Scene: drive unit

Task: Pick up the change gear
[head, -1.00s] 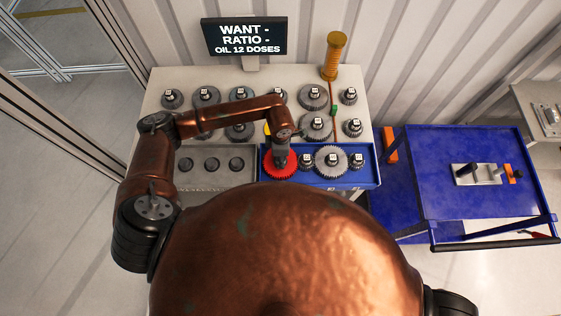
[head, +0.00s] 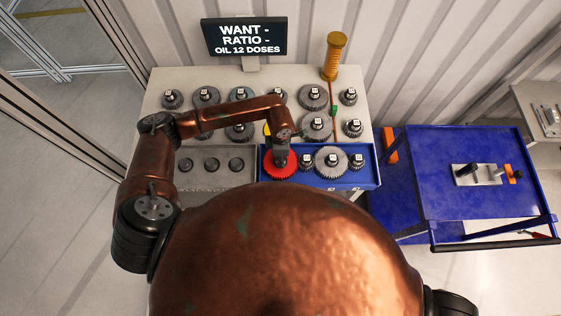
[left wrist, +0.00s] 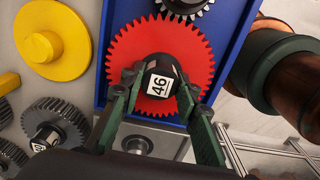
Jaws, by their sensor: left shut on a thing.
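The red gear (head: 281,168) is in the left end of the blue tray (head: 373,179). In the left wrist view the red gear (left wrist: 190,50) has a dark hub marked 46 (left wrist: 159,84). My left gripper (left wrist: 152,80) has its green fingers on both sides of this hub and is shut on it. In the head view my left gripper (head: 281,155) comes down onto the red gear from above and hides its middle. I cannot tell whether the gear touches the tray floor. My right gripper is not in view.
Several grey gears (head: 331,162) stand in the blue tray and on the pale table (head: 155,98). A grey tray (head: 187,179) with three dark round pieces lies left. A yellow disc (left wrist: 50,48) is near the gripper. A blue cart (head: 450,150) stands right.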

